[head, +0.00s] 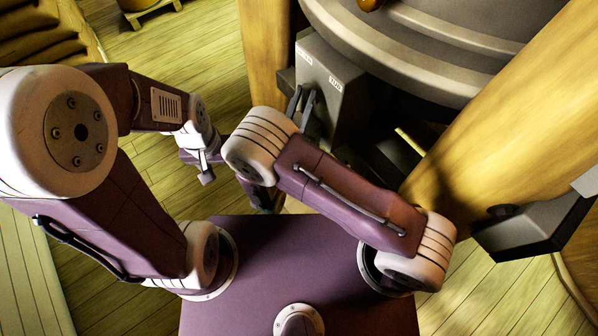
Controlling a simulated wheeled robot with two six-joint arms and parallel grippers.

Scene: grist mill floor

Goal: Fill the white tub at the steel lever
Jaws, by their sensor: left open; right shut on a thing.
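My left gripper (204,172) hangs left of centre over the plank floor. It is open and nothing shows in it. I see no white tub in this view.
A large round grey machine (420,45) stands at the top, between thick wooden posts (520,110). A grey bracket-like part (530,226) is at the right post. Plank floor (185,55) is clear between sacks and machine.

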